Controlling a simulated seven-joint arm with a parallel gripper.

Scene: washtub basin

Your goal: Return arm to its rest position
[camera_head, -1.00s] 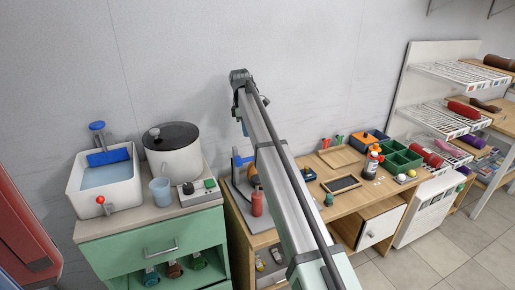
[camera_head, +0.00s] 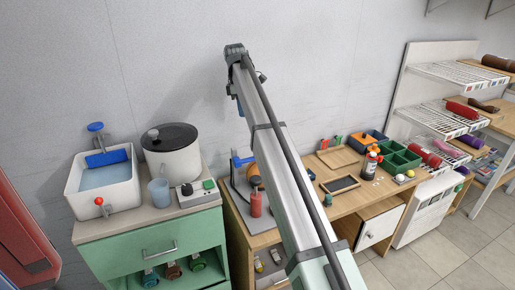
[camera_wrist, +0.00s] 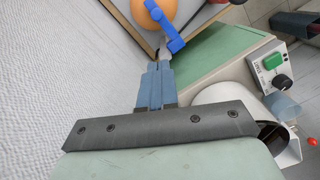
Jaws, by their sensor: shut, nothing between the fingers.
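My arm crosses the middle of the head view, reaching up and away in front of the wall. In the wrist view my gripper (camera_wrist: 166,66) has its blue-grey fingers together with nothing between them. In the head view the gripper (camera_head: 241,107) is mostly hidden behind the arm's end, with only a bluish sliver showing. The gripper is up in the air, apart from the worktops.
A green cabinet (camera_head: 158,240) at left bears a white basin (camera_head: 73,183), a lidded pot (camera_head: 173,160), a cup (camera_head: 159,192) and a control box (camera_head: 200,194). A wooden bench (camera_head: 350,205) at right holds trays and tools. The wall above is clear.

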